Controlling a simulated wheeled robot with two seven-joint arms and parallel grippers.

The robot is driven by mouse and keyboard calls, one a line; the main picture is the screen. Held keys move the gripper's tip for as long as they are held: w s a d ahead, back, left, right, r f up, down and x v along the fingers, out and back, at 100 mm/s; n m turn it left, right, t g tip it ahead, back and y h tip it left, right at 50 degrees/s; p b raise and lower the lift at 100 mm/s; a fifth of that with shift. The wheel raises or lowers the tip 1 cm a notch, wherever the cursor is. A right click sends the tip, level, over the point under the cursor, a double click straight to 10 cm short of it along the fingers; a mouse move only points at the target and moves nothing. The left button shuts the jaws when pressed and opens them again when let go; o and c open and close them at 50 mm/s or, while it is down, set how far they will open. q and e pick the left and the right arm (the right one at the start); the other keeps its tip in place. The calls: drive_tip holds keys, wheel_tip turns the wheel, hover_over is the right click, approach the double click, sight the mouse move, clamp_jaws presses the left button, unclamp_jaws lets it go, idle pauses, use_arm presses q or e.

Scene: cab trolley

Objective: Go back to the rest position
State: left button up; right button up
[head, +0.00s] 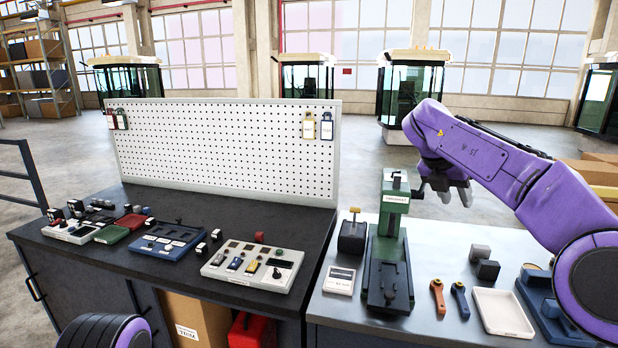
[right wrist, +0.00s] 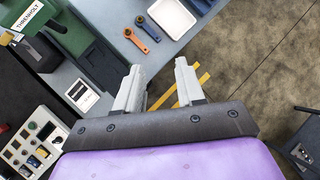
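My right arm reaches in from the right in the head view. Its gripper (head: 444,195) hangs in the air beside the green press (head: 396,245), above the grey bench (head: 432,318). In the right wrist view the two fingers of the right gripper (right wrist: 158,80) stand apart with nothing between them. The floor and yellow lines show through the gap. Only a rounded purple and black part of my left arm shows at the bottom left of the head view, and the left gripper is out of frame.
The grey bench holds an orange tool (head: 438,297), a blue tool (head: 459,299), a white tray (head: 502,313) and a dark blue fixture (head: 540,300). The dark bench (head: 150,215) holds control panels (head: 254,266) before a white pegboard (head: 220,150). Cardboard boxes (head: 597,172) stand far right.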

wheel_tip(320, 180, down, 15)
drive_tip(key=w+d+n+t+h+b, duration=0.25)
drive_tip(key=n+h, duration=0.45)
drive_tip(key=n, duration=0.5)
drive_tip(key=s+a+f+n+t+y+b, duration=0.1)
drive_tip(key=s+a+f+n+t+y, duration=0.2)
drive_tip(key=f+n, duration=0.65)
drive_tip(key=s+f+n+t+y, duration=0.15)
drive_tip(key=s+f+n, duration=0.35)
drive_tip(key=f, duration=0.8)
drive_tip(key=s+a+f+n+g+y+b, duration=0.25)
drive_tip(key=s+f+n+y, duration=0.45)
drive_tip(key=s+f, duration=1.05)
drive_tip(key=s+d+f+n+g+b, duration=0.1)
drive_tip(key=s+f, duration=0.3)
drive_tip(key=s, duration=0.6)
drive_tip(key=s+d+f+n+g+h+b, duration=0.1)
drive_tip(key=s+f+n+g+b, duration=0.1)
drive_tip(key=s, duration=0.9)
drive_tip(key=shift+s+f+n+g, duration=0.2)
drive_tip(key=shift+f+n+g, duration=0.55)
drive_tip(key=shift+n, duration=0.4)
drive_tip(key=shift+f, duration=0.1)
